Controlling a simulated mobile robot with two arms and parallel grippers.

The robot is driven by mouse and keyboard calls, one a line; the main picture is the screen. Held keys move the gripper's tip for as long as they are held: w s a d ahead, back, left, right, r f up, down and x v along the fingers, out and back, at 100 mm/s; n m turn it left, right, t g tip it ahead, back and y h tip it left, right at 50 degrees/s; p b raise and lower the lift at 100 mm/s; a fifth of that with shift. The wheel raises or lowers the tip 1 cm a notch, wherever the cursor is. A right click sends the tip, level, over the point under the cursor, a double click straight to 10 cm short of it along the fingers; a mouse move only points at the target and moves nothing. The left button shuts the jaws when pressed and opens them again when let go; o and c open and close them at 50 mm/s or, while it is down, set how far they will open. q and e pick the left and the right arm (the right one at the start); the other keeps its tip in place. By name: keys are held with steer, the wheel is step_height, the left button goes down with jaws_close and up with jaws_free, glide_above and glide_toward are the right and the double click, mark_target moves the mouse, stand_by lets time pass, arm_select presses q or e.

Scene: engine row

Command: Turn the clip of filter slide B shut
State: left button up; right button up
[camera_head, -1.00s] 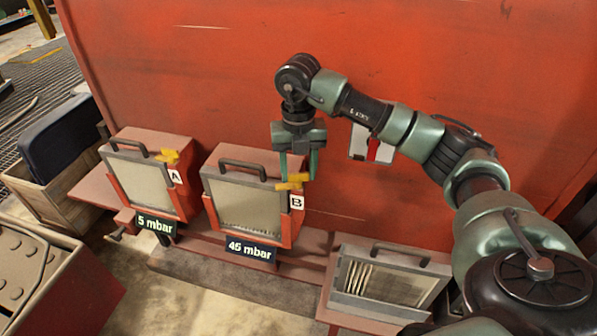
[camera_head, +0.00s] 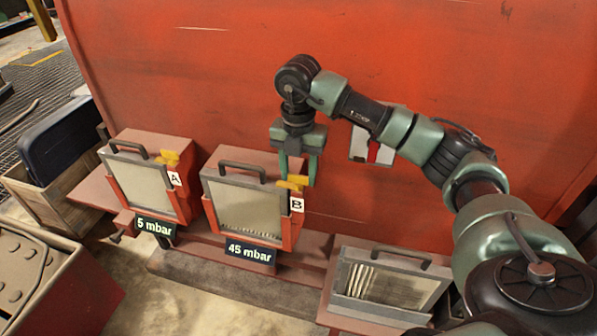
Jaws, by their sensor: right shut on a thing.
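Filter slide B (camera_head: 245,208) is a red housing with a pale panel and a black handle, marked with a white B label (camera_head: 297,205). Its yellow clip (camera_head: 291,185) sits at the upper right corner of its front. My right gripper (camera_head: 298,178) points down from above and is shut on this clip, its green fingers at the clip's sides. The fingers hide part of the clip. Filter slide A (camera_head: 140,188), of the same kind, stands to the left with its own yellow clip (camera_head: 169,158). My left gripper is not in view.
Displays read 5 mbar (camera_head: 155,227) under A and 45 mbar (camera_head: 251,252) under B. A loose-looking framed filter (camera_head: 390,285) with a handle lies at the lower right. A wooden crate (camera_head: 40,205) holds a dark filter at the left. The red wall (camera_head: 200,70) is close behind.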

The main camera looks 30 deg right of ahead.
mark_target(299, 175)
steer(key=shift+d+r, duration=0.1)
steer(key=shift+r, duration=0.05)
steer(key=o, duration=1.4)
steer(key=shift+c, duration=0.2)
step_height(299, 175, up, 8)
steer(key=shift+f+b, duration=0.15)
steer(key=shift+b, duration=0.35)
